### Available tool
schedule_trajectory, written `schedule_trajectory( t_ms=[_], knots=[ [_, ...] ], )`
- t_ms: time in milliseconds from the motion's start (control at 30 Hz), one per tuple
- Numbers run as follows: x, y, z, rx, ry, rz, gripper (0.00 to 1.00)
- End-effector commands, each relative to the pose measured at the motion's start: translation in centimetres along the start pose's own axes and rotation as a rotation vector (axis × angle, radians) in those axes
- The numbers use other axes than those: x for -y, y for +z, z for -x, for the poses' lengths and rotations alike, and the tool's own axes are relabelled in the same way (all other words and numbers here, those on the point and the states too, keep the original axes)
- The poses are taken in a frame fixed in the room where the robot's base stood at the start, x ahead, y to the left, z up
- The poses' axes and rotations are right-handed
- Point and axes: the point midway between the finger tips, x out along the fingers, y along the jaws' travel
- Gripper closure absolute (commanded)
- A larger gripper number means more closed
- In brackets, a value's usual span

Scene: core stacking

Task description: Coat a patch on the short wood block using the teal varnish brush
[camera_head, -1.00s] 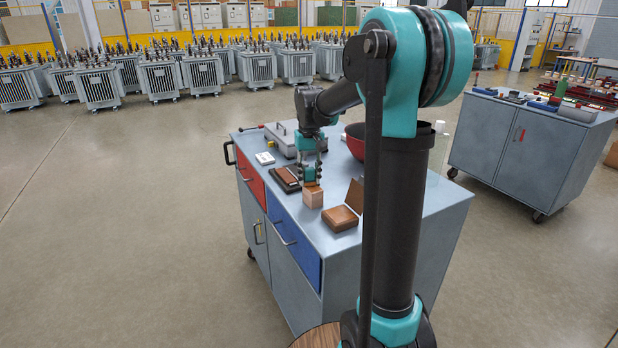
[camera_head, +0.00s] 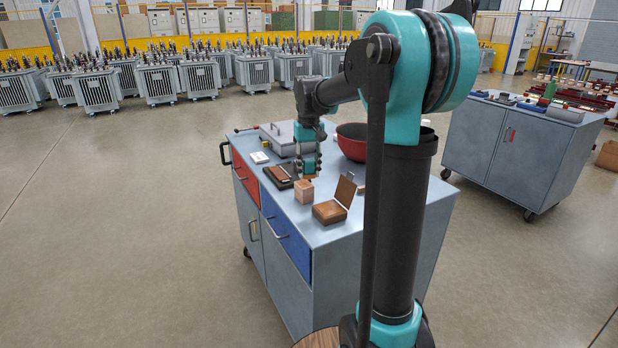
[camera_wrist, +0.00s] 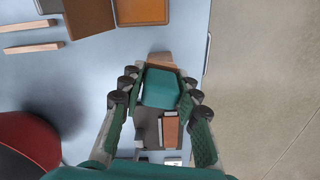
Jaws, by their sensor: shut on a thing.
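The short wood block (camera_head: 304,193) is a light brown cube standing on the grey cart top (camera_head: 352,232), with a browner top face. My gripper (camera_head: 307,165) is shut on the teal varnish brush (camera_wrist: 160,88) just behind and right of the block. An orange-brown end shows under the gripper in the head view, apparently the brush's lower end. The wrist view shows the brush's teal body between the fingers. A tan-brown piece shows beyond it, and I cannot tell there whether it is the block or the brush. Contact with the block is hidden.
An open brown box (camera_head: 328,212) stands right of the block. A dark case with a brown piece (camera_head: 279,175) lies left of it. A grey lidded case (camera_head: 284,136) and a red bowl (camera_head: 352,142) stand behind. The cart's front right is clear.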

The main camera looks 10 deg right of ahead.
Motion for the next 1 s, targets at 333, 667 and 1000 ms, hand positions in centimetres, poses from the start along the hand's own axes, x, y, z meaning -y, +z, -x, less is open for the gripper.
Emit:
schedule_trajectory(
  t_ms=[333, 667, 1000],
  knots=[
    [-0.1, -0.7, 3.1, 0.0, 0.0, 0.0, 1.0],
    [-0.1, -0.8, 4.1, 0.0, 0.0, 0.0, 1.0],
    [-0.1, -0.8, 4.1, 0.0, 0.0, 0.0, 1.0]
  ],
)
